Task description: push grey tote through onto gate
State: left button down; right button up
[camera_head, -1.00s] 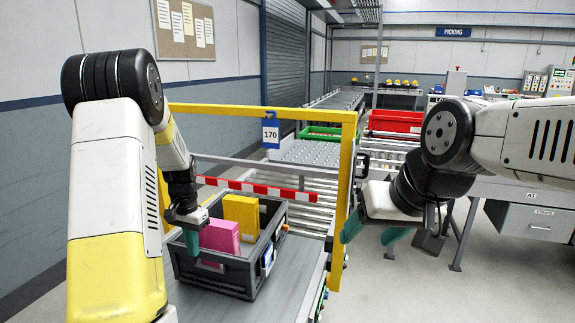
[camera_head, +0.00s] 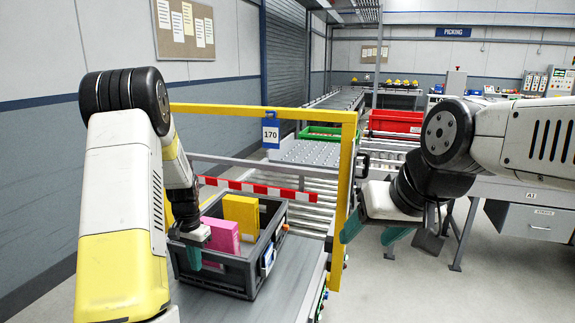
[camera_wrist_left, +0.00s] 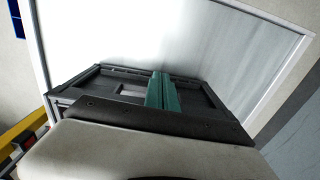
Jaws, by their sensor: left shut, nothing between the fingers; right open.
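The grey tote (camera_head: 243,281) stands upright on the near belt, before the yellow gate frame (camera_head: 258,110). It holds a pink box (camera_head: 221,236) and a yellow box (camera_head: 241,212). A red-and-white striped bar (camera_head: 262,189) crosses the gate opening beyond the tote. My left gripper (camera_head: 193,256) is shut and empty, pointing down at the tote's near-left side. In the left wrist view its green fingers (camera_wrist_left: 161,90) overlap the tote's wall (camera_wrist_left: 205,98); I cannot tell whether they touch it. My right gripper (camera_head: 372,235) is open and empty, right of the gate post.
Beyond the bar lie rollers (camera_head: 318,207) and a ball-topped transfer table (camera_head: 303,152). A green tote (camera_head: 320,133) and a red tote (camera_head: 396,121) stand farther back. Floor is clear at the lower right.

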aim_at(221, 236)
pick_arm(q)
jog(key=shift+w+d, duration=0.75)
jog(key=shift+w, duration=1.45)
jog(key=shift+w+d, duration=0.8)
jog(key=shift+w, duration=1.35)
jog(key=shift+w+d, duration=0.75)
jog(key=shift+w, duration=1.45)
jog(key=shift+s+a, duration=0.35)
jog(key=shift+s, duration=0.55)
jog(key=shift+s+a, duration=0.3)
jog(key=shift+s, duration=0.55)
notch_tip(221, 236, up, 7)
jog(key=shift+f, duration=0.2)
jog(key=shift+r, duration=0.7)
